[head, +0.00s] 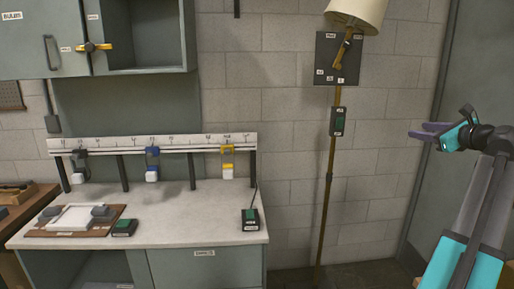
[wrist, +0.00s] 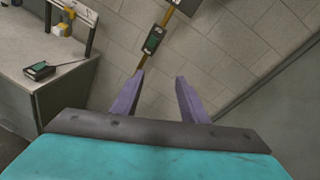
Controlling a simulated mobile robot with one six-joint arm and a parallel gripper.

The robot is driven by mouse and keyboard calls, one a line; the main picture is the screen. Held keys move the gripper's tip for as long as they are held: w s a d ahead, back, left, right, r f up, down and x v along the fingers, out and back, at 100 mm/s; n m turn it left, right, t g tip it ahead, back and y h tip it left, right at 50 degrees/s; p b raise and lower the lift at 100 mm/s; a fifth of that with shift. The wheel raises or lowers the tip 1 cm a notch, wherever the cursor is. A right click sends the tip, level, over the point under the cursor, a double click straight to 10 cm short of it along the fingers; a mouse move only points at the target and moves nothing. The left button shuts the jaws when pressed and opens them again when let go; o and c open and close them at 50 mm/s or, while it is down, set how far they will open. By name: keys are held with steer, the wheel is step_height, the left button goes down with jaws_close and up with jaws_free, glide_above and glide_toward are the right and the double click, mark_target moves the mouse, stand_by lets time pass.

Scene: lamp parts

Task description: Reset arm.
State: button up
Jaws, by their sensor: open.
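My gripper (head: 428,134) is at the right of the head view, raised to the right of the lamp pole. In the wrist view its two purple fingers (wrist: 160,97) are apart with nothing between them. The floor lamp (head: 328,190) has a thin brass pole and a cream shade (head: 357,14), cut off by the top edge. A dark plate with a brass lever (head: 342,54) is on the pole, with a dark box with a green face (head: 339,122) below it. That box also shows in the wrist view (wrist: 153,41), beyond the fingertips.
A workbench (head: 180,215) stands at left, with a rail (head: 150,143) carrying black, blue and yellow clips. A board with a white tray (head: 72,217) and two green-topped boxes (head: 124,227) (head: 250,219) are on it. Wall cabinets (head: 40,40) hang above. A grey door (head: 470,70) is at right.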

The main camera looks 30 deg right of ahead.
steer(key=w+a+f+n+g+y, duration=0.15)
steer(key=w+a+f, duration=0.4)
steer(key=f, duration=0.55)
steer(key=w+a+f+n+g+y, duration=0.1)
steer(key=w+a+f+n+y, duration=0.2)
steer(key=w+f, duration=0.5)
steer(key=w+a+f+n+g, duration=0.2)
steer(key=w+a+f+n, duration=0.3)
steer(key=f, duration=0.8)
steer(key=w+a+f+n+g+y, duration=0.3)
steer(key=a+f+n+g, duration=0.15)
steer(key=a+f, duration=1.85)
steer(key=s+a+f+n+g+b, duration=0.1)
steer(key=s+a+f+n+g, duration=0.35)
steer(key=a+f, duration=0.65)
steer(key=s+a+f+n+g, duration=0.2)
steer(key=s+a+f+n, duration=0.4)
steer(key=a+f, duration=0.5)
steer(key=s+a+f+n+g+h, duration=0.1)
steer(key=s+a+f+n, duration=0.4)
steer(key=s, duration=0.7)
steer(key=s+a+f+n+g+h, duration=0.2)
steer(key=s+a+f+n+g, duration=0.2)
steer(key=s, duration=0.8)
step_height(320, 180, down, 3)
steer(key=shift+s+a+r+n+b, duration=0.2)
steer(key=shift+s+a+n+b, duration=0.2)
steer(key=shift+a+n, duration=0.35)
